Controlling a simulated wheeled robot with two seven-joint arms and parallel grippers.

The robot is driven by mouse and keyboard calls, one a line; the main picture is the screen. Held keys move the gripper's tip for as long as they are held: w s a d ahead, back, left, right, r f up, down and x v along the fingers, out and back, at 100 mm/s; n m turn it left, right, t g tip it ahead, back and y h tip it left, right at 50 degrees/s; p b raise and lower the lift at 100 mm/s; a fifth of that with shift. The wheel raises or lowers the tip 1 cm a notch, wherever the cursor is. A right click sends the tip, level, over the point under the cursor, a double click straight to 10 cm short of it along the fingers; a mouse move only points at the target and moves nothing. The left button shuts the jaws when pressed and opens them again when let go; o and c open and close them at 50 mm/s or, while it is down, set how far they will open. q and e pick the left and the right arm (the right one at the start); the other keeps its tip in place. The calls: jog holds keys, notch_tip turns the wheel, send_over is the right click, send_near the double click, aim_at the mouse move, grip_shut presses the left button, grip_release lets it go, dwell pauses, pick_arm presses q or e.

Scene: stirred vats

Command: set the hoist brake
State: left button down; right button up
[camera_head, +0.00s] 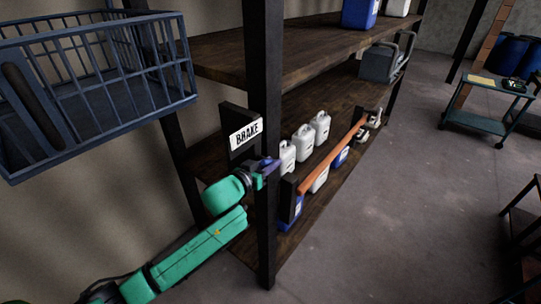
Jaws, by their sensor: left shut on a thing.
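The white BRAKE sign (246,134) is fixed to a dark plate beside the black upright post of the shelf rack. My left gripper (269,169), at the end of the green arm, is just below and right of the sign, in front of the post. It is shut on the brake handle, which is mostly hidden by the fingers, so its exact position cannot be told. My right gripper does not show.
An orange-red bar (333,157) slants along the rack's front, right of my gripper. White jugs (303,143) stand behind it on the wooden shelf. A blue wire basket (90,85) hangs at upper left. A cart (487,103) stands far right; the floor between is clear.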

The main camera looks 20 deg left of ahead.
pick_arm(q)
jog(key=g+y, duration=0.1)
jog(key=g, duration=0.4)
jog(key=shift+r+y, duration=0.15)
jog(key=shift+y, duration=0.25)
jog(key=g+y, duration=0.1)
jog(key=g, duration=0.2)
jog(key=shift+s+g+y, duration=0.1)
jog(key=shift+g+y, duration=0.4)
jog(key=shift+g, duration=0.6)
jog(key=c, duration=1)
grip_release()
jog(key=shift+f, duration=0.2)
